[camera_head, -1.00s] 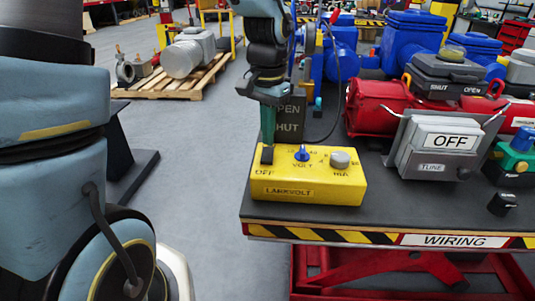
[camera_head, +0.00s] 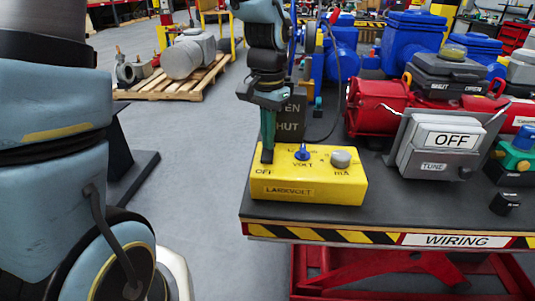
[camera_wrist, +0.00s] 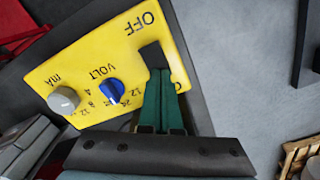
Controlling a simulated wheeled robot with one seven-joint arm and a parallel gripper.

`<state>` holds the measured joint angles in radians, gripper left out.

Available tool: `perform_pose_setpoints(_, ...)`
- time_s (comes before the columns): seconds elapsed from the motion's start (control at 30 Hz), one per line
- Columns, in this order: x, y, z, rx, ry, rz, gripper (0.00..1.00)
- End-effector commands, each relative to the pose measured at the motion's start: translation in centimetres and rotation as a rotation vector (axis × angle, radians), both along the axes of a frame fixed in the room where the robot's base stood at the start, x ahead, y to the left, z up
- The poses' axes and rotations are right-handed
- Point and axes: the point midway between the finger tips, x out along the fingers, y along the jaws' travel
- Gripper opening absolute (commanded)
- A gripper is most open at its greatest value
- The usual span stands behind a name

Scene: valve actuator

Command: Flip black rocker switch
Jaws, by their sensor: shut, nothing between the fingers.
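The yellow LARKVOLT box (camera_head: 310,190) sits at the left front corner of the dark bench top. Its black rocker switch (camera_head: 266,156) is at the left of its top face by the OFF lettering, and it also shows in the wrist view (camera_wrist: 153,56). My gripper (camera_head: 267,143) points down onto the switch, its green fingers closed together and empty. In the wrist view the fingertips (camera_wrist: 161,76) are at the near edge of the switch, touching or almost touching, and cover part of it. I cannot tell which way the switch is tilted.
A blue knob (camera_head: 302,152) and a grey knob (camera_head: 340,158) stand on the box right of the switch. Behind are a dark OPEN/SHUT plate (camera_head: 290,122) and a cable. A grey OFF/TUNE box (camera_head: 432,160) stands to the right.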

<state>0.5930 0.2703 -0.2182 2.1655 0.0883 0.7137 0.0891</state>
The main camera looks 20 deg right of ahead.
Motion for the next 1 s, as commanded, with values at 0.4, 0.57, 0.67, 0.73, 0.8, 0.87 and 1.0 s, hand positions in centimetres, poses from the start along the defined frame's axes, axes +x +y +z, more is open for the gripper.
perform_pose_setpoints(0.4, 0.0, 0.0, -0.6, 0.001, 0.001, 0.0, 0.0)
perform_pose_setpoints(0.57, 0.0, 0.0, -0.2, 0.002, 0.001, 0.0, 0.0)
perform_pose_setpoints(0.67, 0.0, 0.0, 0.5, 0.001, 0.001, 0.0, 0.0)
perform_pose_setpoints(0.73, 0.0, 0.0, 1.1, 0.001, 0.001, 0.0, 0.0)
perform_pose_setpoints(0.8, 0.0, 0.0, 1.7, 0.0, 0.0, 0.0, 0.0)
perform_pose_setpoints(0.87, 0.0, 0.0, 2.1, 0.0, 0.0, -0.001, 0.0)
perform_pose_setpoints(1.0, 0.0, 0.0, 3.2, 0.0, 0.0, -0.001, 0.0)
